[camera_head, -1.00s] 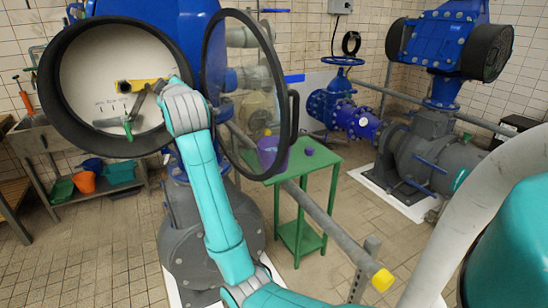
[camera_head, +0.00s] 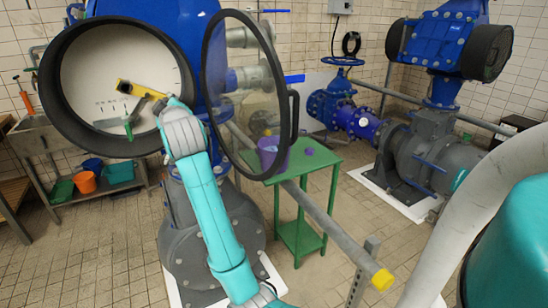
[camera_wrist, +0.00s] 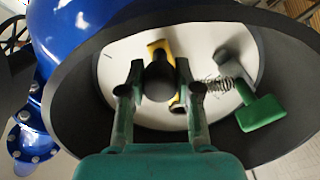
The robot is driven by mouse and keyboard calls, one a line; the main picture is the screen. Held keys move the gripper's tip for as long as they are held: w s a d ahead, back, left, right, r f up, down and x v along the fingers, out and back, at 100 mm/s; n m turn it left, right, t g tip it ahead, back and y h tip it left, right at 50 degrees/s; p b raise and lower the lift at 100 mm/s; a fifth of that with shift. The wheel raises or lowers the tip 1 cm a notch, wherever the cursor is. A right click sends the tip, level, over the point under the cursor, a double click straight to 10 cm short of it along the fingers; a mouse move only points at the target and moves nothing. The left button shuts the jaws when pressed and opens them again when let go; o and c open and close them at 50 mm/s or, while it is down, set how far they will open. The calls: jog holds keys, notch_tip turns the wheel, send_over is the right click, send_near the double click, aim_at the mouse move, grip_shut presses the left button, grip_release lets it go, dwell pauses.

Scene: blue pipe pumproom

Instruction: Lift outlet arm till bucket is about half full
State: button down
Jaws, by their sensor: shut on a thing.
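A yellow lever (camera_head: 135,89) sits on the white dial face (camera_head: 95,65) inside a large round black housing, its right end lower. In the wrist view the yellow lever (camera_wrist: 158,48) is partly hidden behind a black ball knob (camera_wrist: 159,80). My gripper (camera_wrist: 162,78) is shut on this knob; it also shows at the dial in the head view (camera_head: 162,103). A purple bucket (camera_head: 268,155) stands on a green table, partly behind the glass cover; its fill level cannot be told. Which part is the outlet arm is unclear.
The round glass cover (camera_head: 240,90) stands open right of the dial. A green handle (camera_wrist: 262,112) with a spring is beside my gripper. An orange bucket (camera_head: 85,182) is at left.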

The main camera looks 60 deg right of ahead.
jog(key=shift+w+a+f, duration=0.2)
jog(key=shift+f, duration=0.45)
jog(key=shift+w+a+f, duration=0.15)
jog(key=shift+f, duration=0.5)
jog(key=c, duration=0.9)
grip_release()
jog(key=shift+w, duration=0.1)
jog(key=shift+a, duration=0.1)
jog(key=shift+v, duration=5)
jog(key=shift+a, duration=0.15)
